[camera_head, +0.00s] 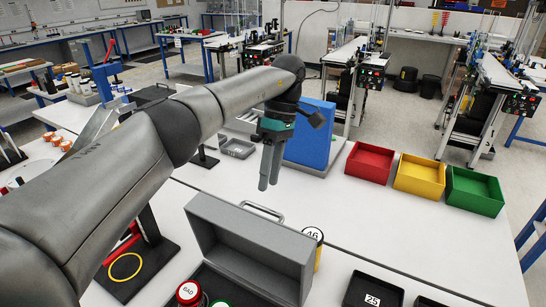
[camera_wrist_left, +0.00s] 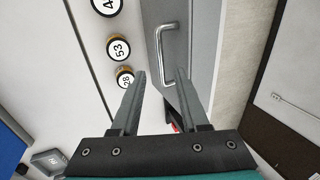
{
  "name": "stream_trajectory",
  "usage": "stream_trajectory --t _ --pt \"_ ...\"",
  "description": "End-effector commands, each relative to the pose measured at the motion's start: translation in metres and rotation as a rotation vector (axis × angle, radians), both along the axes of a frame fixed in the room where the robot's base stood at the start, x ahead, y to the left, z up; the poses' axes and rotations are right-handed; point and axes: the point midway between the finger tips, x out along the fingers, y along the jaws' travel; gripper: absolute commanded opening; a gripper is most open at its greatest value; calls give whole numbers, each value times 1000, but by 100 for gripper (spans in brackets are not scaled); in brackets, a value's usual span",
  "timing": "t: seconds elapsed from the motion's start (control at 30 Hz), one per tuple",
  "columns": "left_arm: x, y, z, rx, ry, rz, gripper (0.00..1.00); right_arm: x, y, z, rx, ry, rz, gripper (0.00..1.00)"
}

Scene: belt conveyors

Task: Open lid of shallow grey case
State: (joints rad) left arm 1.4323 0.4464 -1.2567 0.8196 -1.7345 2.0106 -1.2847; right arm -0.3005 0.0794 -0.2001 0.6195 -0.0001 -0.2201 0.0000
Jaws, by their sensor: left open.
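The shallow grey case (camera_head: 205,281) sits at the bottom centre of the head view, with its dark inside partly showing. Its grey lid (camera_head: 243,242) stands raised, roughly upright, at the far side. A metal handle (camera_head: 262,211) is at the lid's top edge. In the left wrist view the handle (camera_wrist_left: 168,55) shows on the grey lid (camera_wrist_left: 203,45), ahead of my fingers. My left gripper (camera_head: 268,187) hangs above and behind the lid, fingers down. Its fingers (camera_wrist_left: 172,85) are apart and empty, with no contact visible. My right gripper is not in view.
Red (camera_head: 370,162), yellow (camera_head: 420,175) and green bins (camera_head: 474,191) stand at the right. A blue block (camera_head: 312,135) is behind my gripper. A numbered canister (camera_head: 313,236) stands beside the lid. A black tray marked 25 (camera_head: 371,293) is front right. White table between is clear.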

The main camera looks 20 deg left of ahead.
Motion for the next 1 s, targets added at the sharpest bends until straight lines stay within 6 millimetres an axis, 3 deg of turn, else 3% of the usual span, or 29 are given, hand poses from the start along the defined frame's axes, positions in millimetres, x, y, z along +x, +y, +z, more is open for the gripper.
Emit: stream_trajectory --t 0.17,0.4,1.0 --pt "10 -1 28 3 -1 1 45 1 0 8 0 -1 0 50" --pt "17 -2 45 3 4 0 45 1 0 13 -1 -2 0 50" --pt "19 -1 52 2 2 -1 45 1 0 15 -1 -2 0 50"
